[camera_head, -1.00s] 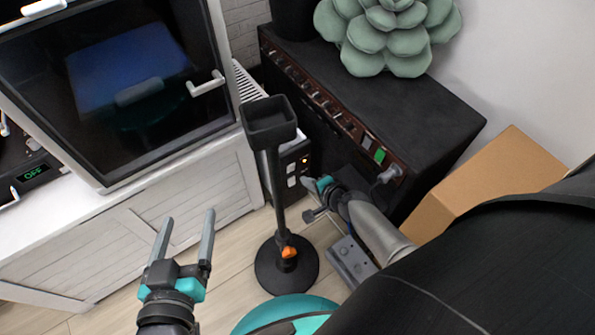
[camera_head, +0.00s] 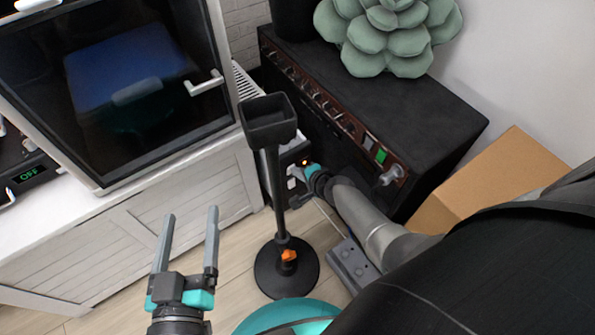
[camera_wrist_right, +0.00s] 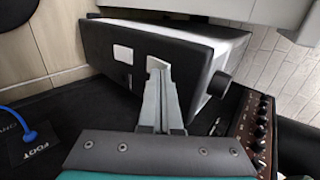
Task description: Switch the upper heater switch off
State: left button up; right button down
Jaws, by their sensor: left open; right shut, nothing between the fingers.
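The heater (camera_head: 286,157) is a white ribbed body with a black end panel, standing on the floor between the white cabinet and the black amplifier. An orange light glows on its panel in the head view. My left gripper (camera_head: 190,222) is open and empty above the floor.
A black stand (camera_head: 272,180) with a tray top rises in front of the heater. The black amplifier (camera_head: 420,105) with a plush succulent (camera_head: 385,40) is at right. A cardboard box (camera_head: 500,175) and a grey pedal (camera_head: 352,262) are near my right arm.

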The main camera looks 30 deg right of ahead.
pick_arm(q)
jog(key=shift+w+a+f+g+y+p, duration=0.15)
jog(key=shift+w+a+f+g+p, duration=0.15)
jog(key=shift+g, duration=0.2)
jog(key=shift+w+a+f+g+y+p, duration=0.15)
jog(key=shift+a+f+g+p, duration=0.1)
jog(key=shift+f+g, duration=0.2)
pick_arm(e)
jog(key=shift+w+d+f+g, duration=0.1)
jog(key=shift+w+g, duration=0.1)
jog(key=shift+g, duration=0.1)
pick_arm(q)
jog(key=shift+r, duration=0.2)
pick_arm(e)
jog(key=shift+r+p, duration=0.85)
jog(key=shift+r, duration=0.05)
pick_arm(q)
jog(key=shift+r, duration=0.7)
